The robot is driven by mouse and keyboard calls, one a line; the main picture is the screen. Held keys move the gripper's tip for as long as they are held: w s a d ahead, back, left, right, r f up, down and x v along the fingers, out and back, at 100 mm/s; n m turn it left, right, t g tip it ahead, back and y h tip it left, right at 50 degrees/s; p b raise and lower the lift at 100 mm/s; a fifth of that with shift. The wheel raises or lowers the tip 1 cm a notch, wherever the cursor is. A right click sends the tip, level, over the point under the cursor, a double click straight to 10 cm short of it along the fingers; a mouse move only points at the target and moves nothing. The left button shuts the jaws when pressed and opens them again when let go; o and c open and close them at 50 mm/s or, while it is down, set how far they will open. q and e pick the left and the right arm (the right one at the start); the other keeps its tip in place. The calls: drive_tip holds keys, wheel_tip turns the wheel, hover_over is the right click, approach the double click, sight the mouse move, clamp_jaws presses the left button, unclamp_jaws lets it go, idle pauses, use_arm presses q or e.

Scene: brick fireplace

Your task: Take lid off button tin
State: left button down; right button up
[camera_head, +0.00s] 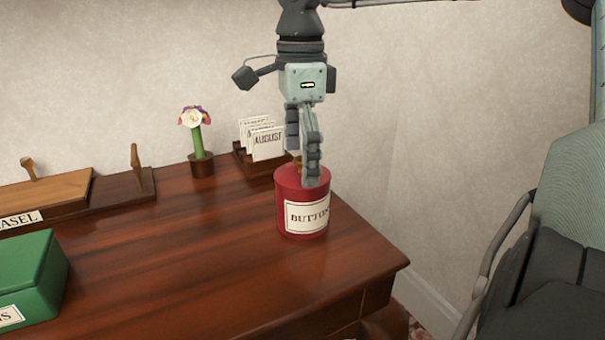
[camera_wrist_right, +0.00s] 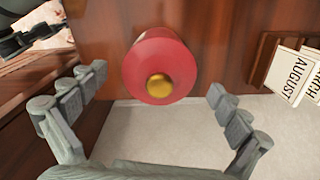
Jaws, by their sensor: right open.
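The red button tin (camera_head: 287,216) stands upright near the right end of the wooden desk, with a cream label reading "BUTTON". Its red lid (camera_wrist_right: 150,58) with a gold knob (camera_wrist_right: 159,86) is on top, seen from above in the right wrist view. My right gripper (camera_head: 301,165) comes down from above and is over the tin. Its fingers (camera_wrist_right: 158,83) are open, one on each side of the knob in the right wrist view, with nothing between them held. In the head view a finger hides most of the knob. My left gripper is not clearly in view.
A card holder (camera_head: 262,140) with month cards stands behind the tin, and a flower in a small pot (camera_head: 202,163) is left of it. A green box (camera_head: 35,268) and a wooden tray (camera_head: 110,190) lie at left. The desk's middle is clear; its right edge is close to the tin.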

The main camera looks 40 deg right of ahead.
drive_tip(key=shift+s, duration=0.1)
drive_tip(key=c, duration=1.7)
drive_tip(key=shift+c, duration=0.9)
drive_tip(key=shift+f, duration=0.1)
